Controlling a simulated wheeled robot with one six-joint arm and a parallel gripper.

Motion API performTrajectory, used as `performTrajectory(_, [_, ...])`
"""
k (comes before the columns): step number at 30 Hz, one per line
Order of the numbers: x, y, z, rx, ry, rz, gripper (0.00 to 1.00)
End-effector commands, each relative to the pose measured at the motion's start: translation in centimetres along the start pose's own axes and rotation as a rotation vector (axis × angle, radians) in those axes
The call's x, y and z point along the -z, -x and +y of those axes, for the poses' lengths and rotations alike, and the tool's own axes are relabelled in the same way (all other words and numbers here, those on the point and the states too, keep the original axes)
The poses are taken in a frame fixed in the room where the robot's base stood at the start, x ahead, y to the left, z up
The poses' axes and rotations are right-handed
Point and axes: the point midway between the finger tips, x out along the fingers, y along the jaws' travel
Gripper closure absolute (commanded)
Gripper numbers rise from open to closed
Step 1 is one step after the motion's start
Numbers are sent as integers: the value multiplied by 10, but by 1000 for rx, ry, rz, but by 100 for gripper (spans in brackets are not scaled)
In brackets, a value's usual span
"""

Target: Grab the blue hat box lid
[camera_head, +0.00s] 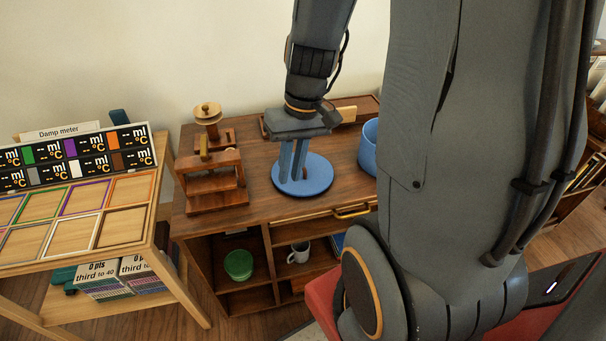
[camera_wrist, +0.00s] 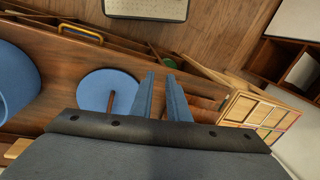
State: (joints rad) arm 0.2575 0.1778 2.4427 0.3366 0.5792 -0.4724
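The blue hat box lid (camera_head: 316,185) is a flat round disc lying on the wooden cabinet top. I cannot tell whether the fingertips touch the lid.
A blue round box (camera_head: 369,150) stands right of the lid, partly hidden by my arm. A wooden press-like device (camera_head: 212,175) stands to the left. A gold handle (camera_head: 352,211) is on the cabinet's front edge. A table with a meter board (camera_head: 80,160) is further left.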

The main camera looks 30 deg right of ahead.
Motion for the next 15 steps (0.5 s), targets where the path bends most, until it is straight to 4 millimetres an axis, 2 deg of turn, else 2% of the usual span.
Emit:
performTrajectory(1, [11,-11,19,49,-36,5,85])
performTrajectory(6, [46,-27,67,218,-79,94,85])
performTrajectory(12, [79,-32,122,331,-99,255,85])
performTrajectory(15, [88,-31,140,350,-100,313,85])
